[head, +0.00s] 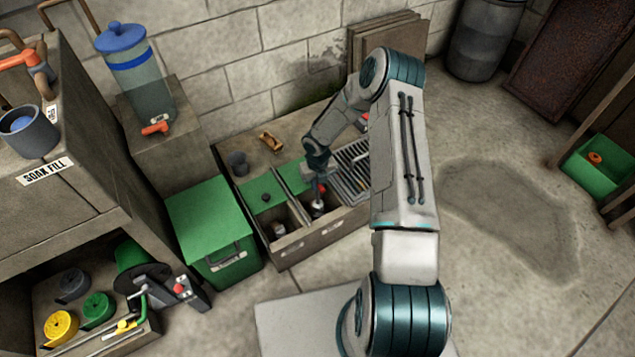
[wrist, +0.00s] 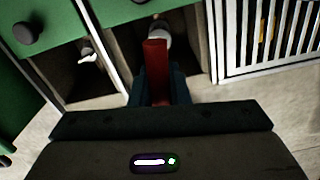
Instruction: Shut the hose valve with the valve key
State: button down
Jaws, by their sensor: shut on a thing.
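My gripper (head: 318,172) reaches down over an open compartment in the low bench box. It is shut on a red bar (wrist: 155,68), which looks like the valve key's handle; the red also shows in the head view (head: 322,188). The bar stands roughly upright between my fingers. A pale round part (wrist: 160,30) shows at the bar's far end, inside the compartment; it also shows in the head view (head: 317,208). Whether the key sits on the hose valve or is only beside it, I cannot tell; the lower end is hidden.
A neighbouring compartment holds a small pale fitting (wrist: 86,52). Green lids (head: 263,192) lie left of my gripper, and a slatted grate (head: 352,172) lies right. A green bin (head: 212,232) stands left of the box. The floor at right (head: 510,215) is clear.

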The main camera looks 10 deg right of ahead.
jog(key=shift+f+b, duration=0.35)
jog(key=shift+f, duration=0.35)
dwell(0.5)
jog(key=m+b, duration=0.3)
jog(key=m, duration=1.5)
jog(key=shift+m, duration=0.4)
jog(key=shift+r, duration=0.1)
